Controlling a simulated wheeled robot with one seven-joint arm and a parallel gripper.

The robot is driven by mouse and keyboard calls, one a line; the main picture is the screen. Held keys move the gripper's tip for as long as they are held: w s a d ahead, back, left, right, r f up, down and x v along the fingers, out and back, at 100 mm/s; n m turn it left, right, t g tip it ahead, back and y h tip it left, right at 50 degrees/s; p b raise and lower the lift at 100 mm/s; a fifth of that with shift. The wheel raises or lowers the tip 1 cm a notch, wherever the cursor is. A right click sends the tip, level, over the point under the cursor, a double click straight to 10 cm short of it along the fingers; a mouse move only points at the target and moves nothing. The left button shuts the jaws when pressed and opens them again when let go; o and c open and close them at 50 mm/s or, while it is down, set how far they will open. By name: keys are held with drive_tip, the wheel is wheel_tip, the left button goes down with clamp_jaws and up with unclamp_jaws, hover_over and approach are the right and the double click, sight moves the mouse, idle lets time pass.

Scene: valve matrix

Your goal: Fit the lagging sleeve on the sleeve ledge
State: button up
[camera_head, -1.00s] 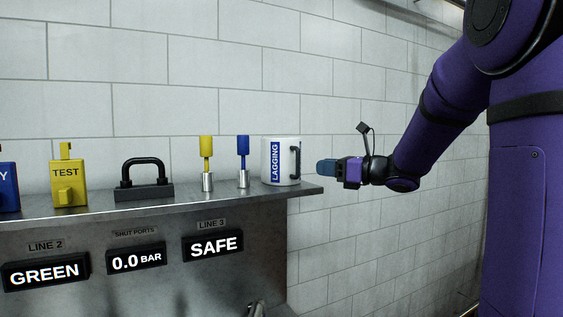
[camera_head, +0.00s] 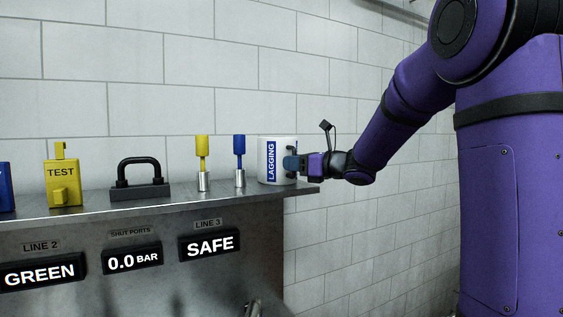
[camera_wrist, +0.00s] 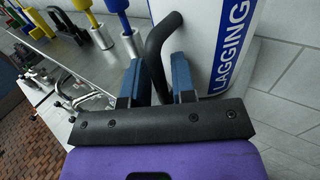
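The lagging sleeve (camera_head: 283,172) is a white cylinder with a blue LAGGING label and a black side handle. It stands upright at the right end of the grey shelf (camera_head: 225,200). In the wrist view the sleeve (camera_wrist: 190,20) is close, with its black handle (camera_wrist: 155,55) between my blue fingers. My gripper (camera_head: 292,163) is at the sleeve's right side. In the wrist view my gripper (camera_wrist: 157,75) looks open, one finger on each side of the handle, with small gaps showing. I cannot make out which surface is the sleeve ledge.
Left of the sleeve stand a blue plug (camera_head: 239,160), a yellow plug (camera_head: 202,160), a black padlock-like block (camera_head: 140,180) and a yellow TEST block (camera_head: 63,180). Displays (camera_head: 209,243) are on the panel below.

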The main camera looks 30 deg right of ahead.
clamp_jaws()
drive_tip(key=shift+r, duration=0.15)
